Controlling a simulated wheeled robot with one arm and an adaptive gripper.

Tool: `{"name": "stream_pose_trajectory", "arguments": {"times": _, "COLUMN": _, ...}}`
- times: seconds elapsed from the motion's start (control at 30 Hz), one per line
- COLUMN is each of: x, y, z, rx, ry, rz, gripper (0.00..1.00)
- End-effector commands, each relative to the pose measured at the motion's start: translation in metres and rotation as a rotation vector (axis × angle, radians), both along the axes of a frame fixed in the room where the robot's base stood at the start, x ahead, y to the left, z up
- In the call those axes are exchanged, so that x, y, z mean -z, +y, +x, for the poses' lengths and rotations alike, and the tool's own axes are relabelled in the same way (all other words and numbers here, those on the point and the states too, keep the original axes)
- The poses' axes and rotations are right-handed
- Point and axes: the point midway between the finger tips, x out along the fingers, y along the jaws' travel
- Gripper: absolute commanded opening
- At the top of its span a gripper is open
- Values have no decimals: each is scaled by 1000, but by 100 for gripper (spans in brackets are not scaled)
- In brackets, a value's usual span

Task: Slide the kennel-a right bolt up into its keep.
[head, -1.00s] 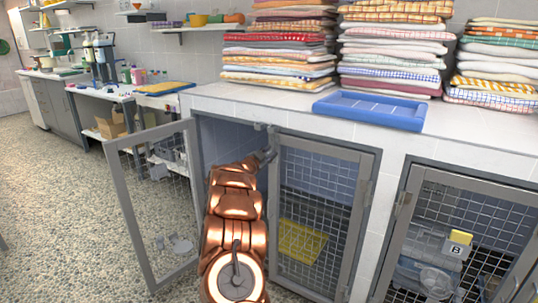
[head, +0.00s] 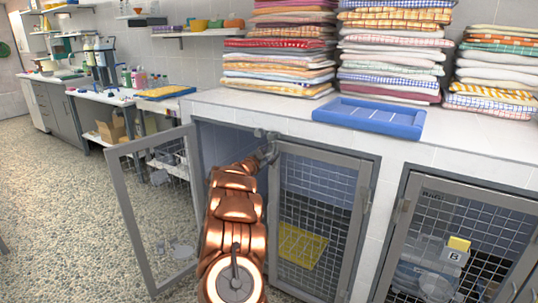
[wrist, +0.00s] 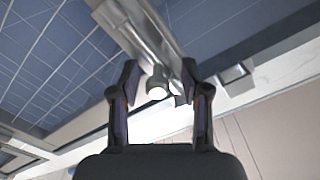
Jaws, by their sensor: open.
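The kennel with one open and one shut door is at the centre of the head view. Its right mesh door (head: 318,215) is shut in the frame; its left door (head: 155,205) stands swung out. My gripper (head: 267,150) is at the upper left corner of the right door. In the wrist view my gripper (wrist: 160,82) is open, its fingers on either side of the pale round knob of the bolt (wrist: 157,86). A gap shows beside the knob, and no firm contact is visible. The head view hides most of the bolt behind my gripper.
A small metal fitting (wrist: 234,74) sits right of the fingers in the wrist view. A tiled counter (head: 270,115) overhangs the doors, bearing towel stacks (head: 390,50) and a blue tray (head: 370,118). A kennel tagged B (head: 456,250) is at right. Pebbled floor lies open at left.

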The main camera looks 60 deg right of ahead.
Motion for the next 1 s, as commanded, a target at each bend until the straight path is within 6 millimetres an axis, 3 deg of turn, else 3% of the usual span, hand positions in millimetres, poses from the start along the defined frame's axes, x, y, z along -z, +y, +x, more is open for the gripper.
{"name": "stream_pose_trajectory", "arguments": {"times": 0.27, "x": 1, "y": 15, "z": 0, "rx": 0, "ry": 2, "rz": 1, "gripper": 46}}
{"name": "stream_pose_trajectory", "arguments": {"times": 1.0, "x": 1, "y": 112, "z": -5, "rx": 0, "ry": 1, "rz": 1, "gripper": 46}}
